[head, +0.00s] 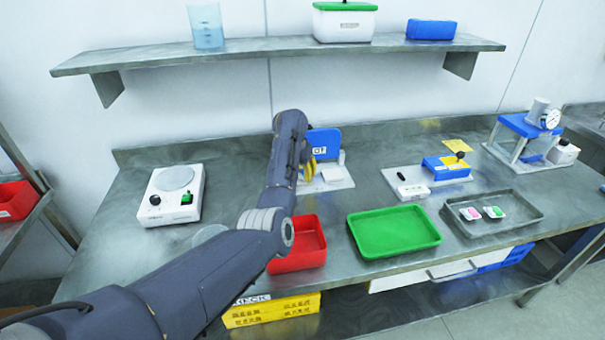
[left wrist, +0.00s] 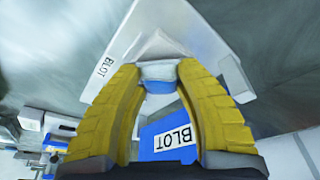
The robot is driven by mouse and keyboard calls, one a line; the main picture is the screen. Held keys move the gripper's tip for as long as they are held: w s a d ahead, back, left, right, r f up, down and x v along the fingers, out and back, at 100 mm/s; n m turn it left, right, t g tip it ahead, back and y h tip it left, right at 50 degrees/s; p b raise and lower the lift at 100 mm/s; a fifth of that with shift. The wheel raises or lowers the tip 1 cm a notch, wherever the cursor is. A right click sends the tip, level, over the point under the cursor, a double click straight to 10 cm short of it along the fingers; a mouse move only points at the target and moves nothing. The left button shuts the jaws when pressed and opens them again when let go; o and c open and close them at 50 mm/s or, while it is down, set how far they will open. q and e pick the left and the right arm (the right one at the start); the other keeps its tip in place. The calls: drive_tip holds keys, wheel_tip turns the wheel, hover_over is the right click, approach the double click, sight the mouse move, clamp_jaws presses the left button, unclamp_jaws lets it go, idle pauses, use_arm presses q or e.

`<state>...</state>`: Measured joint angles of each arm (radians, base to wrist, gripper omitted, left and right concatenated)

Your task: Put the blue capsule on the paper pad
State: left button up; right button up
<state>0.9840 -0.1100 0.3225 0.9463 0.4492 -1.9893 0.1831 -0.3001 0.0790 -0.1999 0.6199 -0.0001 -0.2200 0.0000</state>
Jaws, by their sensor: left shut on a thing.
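My left gripper (head: 309,171) is over the left part of the blotting station, a white base with a blue upright board (head: 325,141) marked BLOT. In the left wrist view, its yellow fingers (left wrist: 160,75) are shut on the blue capsule (left wrist: 159,86), which has a pale top and a blue lower part. The white paper pad (left wrist: 158,46) lies just beyond the capsule in that view; I cannot tell whether they touch. The pad also shows in the head view (head: 332,174), right of the gripper. The capsule is hidden in the head view. My right gripper is out of view.
A red bin (head: 311,245) and a green tray (head: 395,231) stand at the bench front. A grey tray (head: 525,205) at right holds a pink and a green capsule. A white hotplate device (head: 172,203) stands at left. A shelf (head: 270,48) runs above.

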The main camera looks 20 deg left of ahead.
use_arm(q)
drive_tip(key=shift+f, duration=0.1)
drive_tip(key=o, duration=0.9)
drive_tip(key=shift+r, duration=0.5)
drive_tip(key=v, duration=1.1)
drive_tip(key=shift+s, duration=0.2)
